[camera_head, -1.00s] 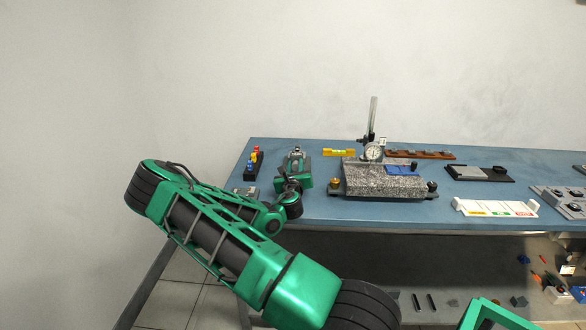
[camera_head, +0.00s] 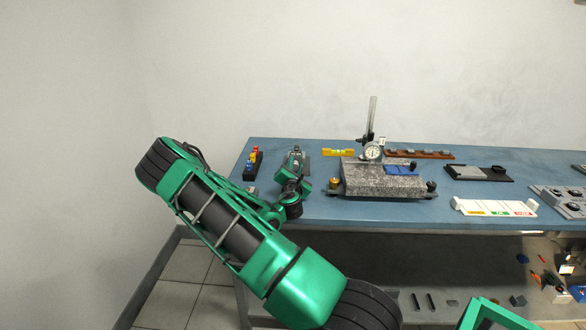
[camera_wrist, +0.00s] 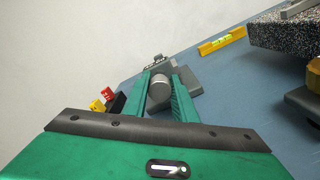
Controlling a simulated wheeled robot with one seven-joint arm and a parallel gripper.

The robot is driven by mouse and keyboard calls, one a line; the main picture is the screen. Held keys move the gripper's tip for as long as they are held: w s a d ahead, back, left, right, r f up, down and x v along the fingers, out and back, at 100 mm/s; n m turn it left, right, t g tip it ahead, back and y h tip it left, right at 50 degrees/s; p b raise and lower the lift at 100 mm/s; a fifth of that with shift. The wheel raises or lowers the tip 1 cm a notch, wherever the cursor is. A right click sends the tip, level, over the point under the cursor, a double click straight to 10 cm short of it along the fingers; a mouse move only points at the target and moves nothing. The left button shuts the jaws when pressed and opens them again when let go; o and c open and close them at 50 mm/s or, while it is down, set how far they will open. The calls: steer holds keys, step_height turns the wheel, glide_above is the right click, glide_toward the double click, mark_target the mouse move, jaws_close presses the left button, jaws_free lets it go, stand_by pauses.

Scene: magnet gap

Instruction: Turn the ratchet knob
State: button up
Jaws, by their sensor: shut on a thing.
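The ratchet knob (camera_wrist: 159,92) is a grey cylinder in the wrist view. It sits between the two green fingers of my gripper (camera_wrist: 162,88), which is shut on it. Behind the knob is a grey block-like fixture (camera_wrist: 183,78) on the blue bench. In the head view my gripper (camera_head: 296,158) is at the left part of the bench, over that fixture; my own wrist hides most of the knob there.
A black holder with red, yellow and blue pieces (camera_head: 253,163) stands to the left. A yellow level (camera_head: 338,153) and a granite plate with a dial gauge (camera_head: 380,180) are to the right. A white labelled tray (camera_head: 495,208) lies farther right on the blue bench (camera_head: 320,215).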

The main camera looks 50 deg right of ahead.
steer(key=shift+w+a+f+m, duration=0.15)
steer(key=shift+m, duration=0.45)
steer(key=o, duration=1)
steer(key=shift+o, duration=0.2)
steer(key=v, duration=1)
steer(key=shift+s+a, duration=0.2)
steer(key=shift+s, duration=0.05)
